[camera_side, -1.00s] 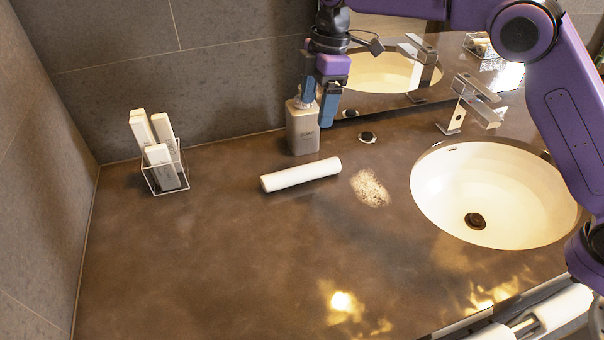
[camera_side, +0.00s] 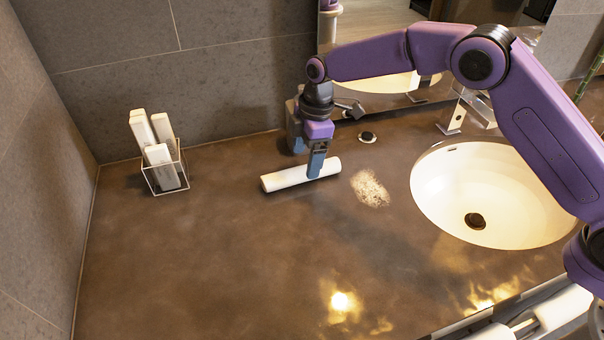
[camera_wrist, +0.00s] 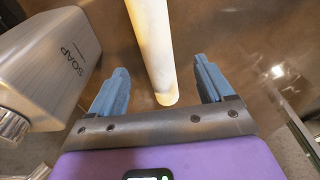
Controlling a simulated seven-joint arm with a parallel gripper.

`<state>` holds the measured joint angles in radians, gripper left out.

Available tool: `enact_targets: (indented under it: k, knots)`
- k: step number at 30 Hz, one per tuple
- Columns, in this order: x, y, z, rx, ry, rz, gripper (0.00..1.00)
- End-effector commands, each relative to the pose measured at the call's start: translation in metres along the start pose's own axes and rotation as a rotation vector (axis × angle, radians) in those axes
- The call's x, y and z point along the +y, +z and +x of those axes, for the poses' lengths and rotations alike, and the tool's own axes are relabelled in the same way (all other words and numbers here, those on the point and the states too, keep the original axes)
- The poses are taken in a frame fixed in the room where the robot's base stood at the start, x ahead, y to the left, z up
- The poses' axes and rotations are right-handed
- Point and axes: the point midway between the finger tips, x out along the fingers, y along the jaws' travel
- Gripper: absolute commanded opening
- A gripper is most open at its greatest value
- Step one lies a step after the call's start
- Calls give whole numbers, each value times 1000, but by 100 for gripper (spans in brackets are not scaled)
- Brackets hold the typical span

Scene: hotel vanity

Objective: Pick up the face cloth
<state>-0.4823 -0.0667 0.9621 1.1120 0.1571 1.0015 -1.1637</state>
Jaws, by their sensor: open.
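The face cloth (camera_side: 287,178) is a white roll lying on the brown counter, left of the sink. In the wrist view, the face cloth (camera_wrist: 151,45) runs up and away, with its near end between the two blue fingers. My gripper (camera_side: 317,170) is at the right end of the roll, pointing down, with a finger in front of it. In the wrist view, my gripper (camera_wrist: 160,92) is open, with a gap on each side of the roll. The side view hides the far finger.
A soap bottle (camera_wrist: 52,62) stands close beside my gripper; in the side view it is mostly hidden behind my gripper. A clear holder (camera_side: 166,178) with white boxes is at the left. The sink (camera_side: 490,195) is at the right. The front counter is clear.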

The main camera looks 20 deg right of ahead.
Motion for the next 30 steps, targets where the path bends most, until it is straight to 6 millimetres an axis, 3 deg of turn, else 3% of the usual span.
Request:
enact_targets:
  k: [7, 17, 23, 30]
  knots:
    - [0, -2, 35, -1, -3, 0, 80]
    - [0, -2, 41, 0, 0, 0, 80]
    - [0, -2, 40, 0, 0, 0, 20]
    - [0, -2, 40, 0, 0, 0, 20]
